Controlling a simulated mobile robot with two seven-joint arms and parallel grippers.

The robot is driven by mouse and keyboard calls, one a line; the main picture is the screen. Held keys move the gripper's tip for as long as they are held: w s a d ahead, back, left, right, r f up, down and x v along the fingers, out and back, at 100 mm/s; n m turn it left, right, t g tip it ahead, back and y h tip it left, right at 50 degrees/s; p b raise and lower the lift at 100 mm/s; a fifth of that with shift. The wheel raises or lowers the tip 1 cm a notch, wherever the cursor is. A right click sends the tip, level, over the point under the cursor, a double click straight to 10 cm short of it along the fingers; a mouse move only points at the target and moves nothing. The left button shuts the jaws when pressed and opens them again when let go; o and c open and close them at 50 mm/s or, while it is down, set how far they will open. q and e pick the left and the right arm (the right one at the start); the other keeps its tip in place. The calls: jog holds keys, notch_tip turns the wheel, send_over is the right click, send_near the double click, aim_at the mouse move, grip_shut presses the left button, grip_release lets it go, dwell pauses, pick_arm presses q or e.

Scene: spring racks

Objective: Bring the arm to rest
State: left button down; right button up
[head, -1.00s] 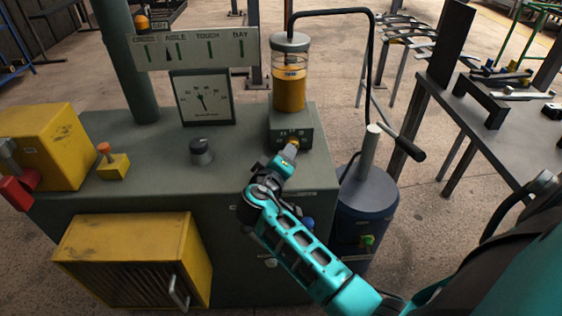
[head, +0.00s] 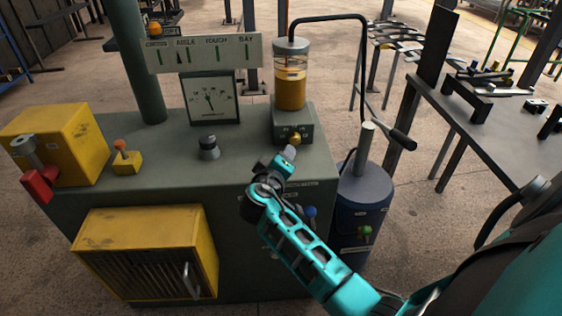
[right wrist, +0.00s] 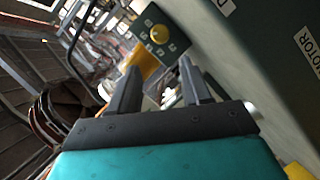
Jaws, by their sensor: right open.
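My right arm is teal and reaches in from the lower right in the head view. Its gripper (head: 288,154) is in front of the green machine's (head: 238,166) top edge, just below a small box with a yellow knob (head: 294,138). In the right wrist view the two dark fingers of the gripper (right wrist: 160,84) stand apart with nothing held between them. The yellow knob also shows in the right wrist view (right wrist: 159,34), beyond the fingers and apart from them. My left gripper is in neither view.
A glass cylinder of amber liquid (head: 290,92) stands on the knob box. A dial gauge (head: 211,99), black knob (head: 208,148) and yellow box (head: 60,138) are on the machine. A blue tank (head: 362,205) stands close right of the arm. A dark table (head: 470,130) is at right.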

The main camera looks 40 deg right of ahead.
jog(key=shift+f, duration=0.1)
dwell(0.6)
jog(key=s+a+f+n+y, duration=0.2)
jog(key=s+a+f+y, duration=0.55)
jog(key=f, duration=0.35)
jog(key=s+a+f+m+t+y, duration=0.1)
jog(key=s+a+y, duration=0.5)
jog(key=s+a, duration=0.3)
jog(key=s, duration=0.4)
jog(key=shift+s+f, duration=0.15)
jog(key=shift+f, duration=0.25)
